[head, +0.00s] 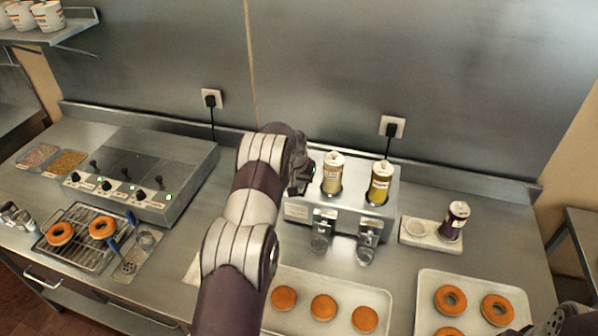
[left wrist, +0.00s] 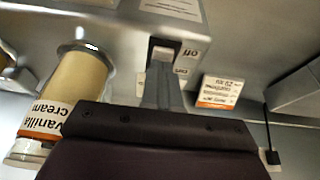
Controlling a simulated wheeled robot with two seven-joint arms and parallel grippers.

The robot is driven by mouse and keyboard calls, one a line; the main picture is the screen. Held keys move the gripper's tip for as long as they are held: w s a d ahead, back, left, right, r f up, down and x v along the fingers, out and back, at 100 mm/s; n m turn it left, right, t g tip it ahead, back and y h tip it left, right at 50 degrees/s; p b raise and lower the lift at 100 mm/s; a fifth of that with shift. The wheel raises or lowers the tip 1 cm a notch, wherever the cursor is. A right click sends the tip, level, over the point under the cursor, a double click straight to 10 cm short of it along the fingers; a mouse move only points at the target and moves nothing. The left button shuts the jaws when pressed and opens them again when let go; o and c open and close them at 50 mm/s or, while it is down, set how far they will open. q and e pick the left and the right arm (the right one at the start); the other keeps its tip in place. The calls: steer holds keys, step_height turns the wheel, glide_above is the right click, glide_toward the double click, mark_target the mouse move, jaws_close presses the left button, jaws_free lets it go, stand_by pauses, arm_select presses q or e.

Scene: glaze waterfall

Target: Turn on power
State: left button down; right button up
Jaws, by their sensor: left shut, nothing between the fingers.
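The filling machine (head: 296,211) stands on the counter with a cream bottle (head: 333,172) and a yellow bottle (head: 380,184) upright in its top. In the left wrist view, the power switch (left wrist: 164,47) sits on the machine's metal side, with "off" and "on" labels beside it. My left gripper (left wrist: 161,78) is shut and empty, its fingertips at the switch. I cannot tell whether they touch it. In the head view my left gripper (head: 302,178) is at the machine's left side, partly hidden by my arm. The vanilla cream bottle (left wrist: 62,100) is beside the gripper.
A fryer (head: 140,170) with several knobs stands left, beside a rack of donuts (head: 80,238). Trays of donuts (head: 345,290) lie in front. A dark bottle (head: 454,220) stands in a holder at right. Two wall plugs (head: 391,127) are behind.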

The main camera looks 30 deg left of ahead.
arm_select(q)
step_height(320, 180, up, 4)
steer(key=shift+p, duration=0.9)
steer(key=shift+s+r+b, duration=0.55)
steer(key=shift+s+b, duration=0.05)
steer(key=shift+b, duration=0.5)
steer(key=b+v, duration=0.2)
steer(key=v, duration=0.6)
steer(key=shift+d+r+b, duration=0.2)
steer(key=shift+r+b, duration=0.15)
steer(key=shift+r, duration=0.05)
